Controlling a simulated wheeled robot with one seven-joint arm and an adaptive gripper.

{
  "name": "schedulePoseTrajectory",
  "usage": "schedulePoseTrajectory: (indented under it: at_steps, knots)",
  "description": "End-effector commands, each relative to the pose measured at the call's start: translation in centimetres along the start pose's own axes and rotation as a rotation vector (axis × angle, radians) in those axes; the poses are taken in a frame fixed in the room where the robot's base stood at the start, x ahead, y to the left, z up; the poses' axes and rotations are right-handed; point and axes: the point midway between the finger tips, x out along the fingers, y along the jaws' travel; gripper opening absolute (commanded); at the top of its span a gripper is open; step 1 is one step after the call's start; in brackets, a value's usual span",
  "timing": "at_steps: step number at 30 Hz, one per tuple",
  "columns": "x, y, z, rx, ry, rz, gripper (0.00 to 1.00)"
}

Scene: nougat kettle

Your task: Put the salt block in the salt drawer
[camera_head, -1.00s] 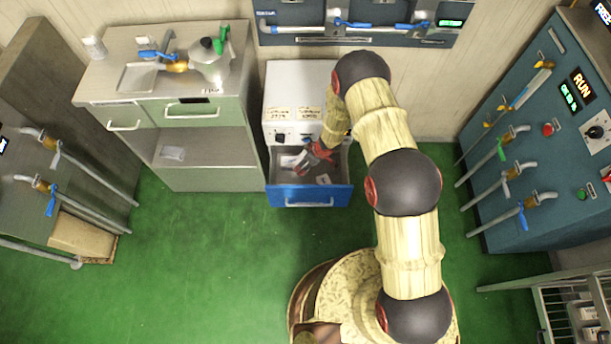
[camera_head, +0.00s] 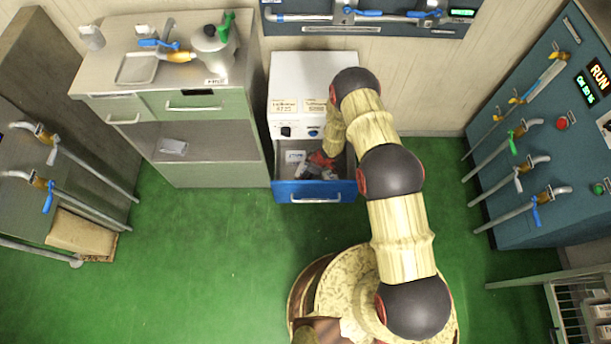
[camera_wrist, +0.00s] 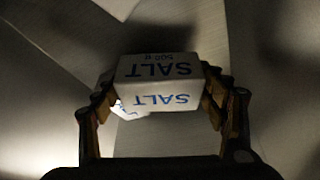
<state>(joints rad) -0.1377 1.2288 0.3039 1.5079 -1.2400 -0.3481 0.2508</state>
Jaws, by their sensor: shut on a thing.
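The white salt block (camera_wrist: 158,72), with blue "SALT" lettering, sits between both fingers of my gripper (camera_wrist: 160,98) in the wrist view. The fingers are shut on its two sides. In the head view my gripper (camera_head: 316,170) is inside the open drawer (camera_head: 314,192), which has a blue front with a pale handle and a grey interior. The block is too small there to make out clearly. I cannot tell whether the block touches the drawer floor.
The white cabinet (camera_head: 300,80) with labels and a knob stands above the drawer. A steel counter (camera_head: 115,75) with a kettle (camera_head: 212,48) is at left. A white label or packet (camera_head: 295,156) lies in the drawer. The green floor (camera_head: 210,240) in front is clear.

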Motion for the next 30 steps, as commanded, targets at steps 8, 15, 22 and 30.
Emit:
schedulePoseTrajectory:
  at_steps: [8,15,22,30]
  knots:
    - [3.1,0.1,1.2,-0.001,0.001,0.001,0.28]
    - [3.0,0.1,1.1,-0.001,0.002,0.002,0.28]
    - [3.4,0.0,1.4,0.0,0.0,0.0,0.73]
    - [3.4,0.0,1.4,0.0,0.0,0.0,0.79]
